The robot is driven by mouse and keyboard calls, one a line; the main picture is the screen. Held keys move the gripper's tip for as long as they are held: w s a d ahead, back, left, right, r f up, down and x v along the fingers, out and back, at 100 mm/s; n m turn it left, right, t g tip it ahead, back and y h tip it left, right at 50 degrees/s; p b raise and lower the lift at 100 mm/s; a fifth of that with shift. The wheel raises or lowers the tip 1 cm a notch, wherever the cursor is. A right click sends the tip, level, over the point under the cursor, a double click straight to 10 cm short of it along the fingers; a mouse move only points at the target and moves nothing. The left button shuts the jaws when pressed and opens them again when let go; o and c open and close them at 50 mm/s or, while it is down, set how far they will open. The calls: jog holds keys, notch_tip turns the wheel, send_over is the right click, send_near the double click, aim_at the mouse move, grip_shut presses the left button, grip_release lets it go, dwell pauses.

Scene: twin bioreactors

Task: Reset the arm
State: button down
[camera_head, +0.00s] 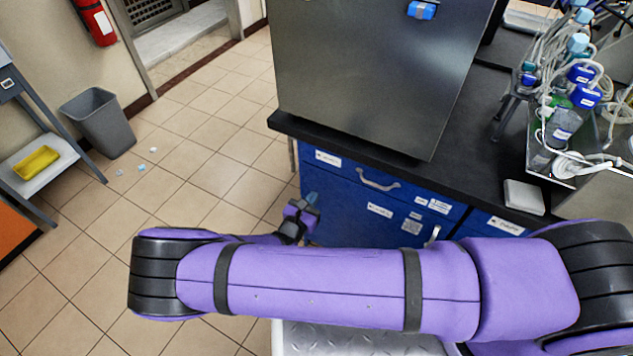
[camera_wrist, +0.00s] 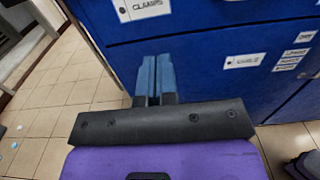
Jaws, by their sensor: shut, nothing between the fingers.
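My purple arm stretches across the lower part of the head view, bent at a black joint on the left. My gripper (camera_head: 311,198) is small in the head view, in front of the blue cabinet (camera_head: 340,205). In the wrist view, my gripper (camera_wrist: 155,75) shows two blue-grey fingers side by side, shut with nothing between them. The fingers point at the blue cabinet front (camera_wrist: 200,65), near its left edge. I cannot tell whether the fingertips touch it. Part of the arm hides the lower cabinet in the head view.
A black bench top (camera_head: 470,150) carries a large grey metal box (camera_head: 375,70) and bottles with tubing (camera_head: 565,120). A grey bin (camera_head: 100,122) and a side table with a yellow tray (camera_head: 37,162) stand at left. Tiled floor (camera_head: 205,185) between is mostly clear, with small litter.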

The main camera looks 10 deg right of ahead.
jog(key=shift+s+a, duration=0.1)
jog(key=d+r+m+g+y, duration=0.1)
jog(key=d+r+m+g, duration=0.5)
jog(key=r, duration=0.7)
jog(key=s+d+r+m+g+y, duration=0.1)
jog(key=d+r+m+g, duration=0.3)
jog(key=r+m, duration=0.55)
jog(key=d+r+m+g+y, duration=0.2)
jog(key=d+r+m+g, duration=0.35)
jog(key=r, duration=0.95)
jog(key=s+d+r+m+t+y, duration=0.1)
jog(key=s+d+r+m+y, duration=0.1)
jog(key=s+d+r, duration=0.3)
jog(key=s+d+r+m+t+y, duration=0.1)
jog(key=s+d+r+m+y, duration=0.15)
jog(key=r, duration=0.45)
jog(key=s+d+r+m+t, duration=0.1)
jog(key=s+r+m+t, duration=0.1)
jog(key=s, duration=0.5)
jog(key=s+d+r+m+t+y, duration=0.1)
jog(key=s+r+t, duration=0.1)
jog(key=s+r, duration=0.3)
jog(key=shift+s+d+r+m, duration=0.3)
jog(key=shift+s+m, duration=0.05)
jog(key=shift+s, duration=1)
jog(key=shift+d+y, duration=0.1)
jog(key=shift+y, duration=0.15)
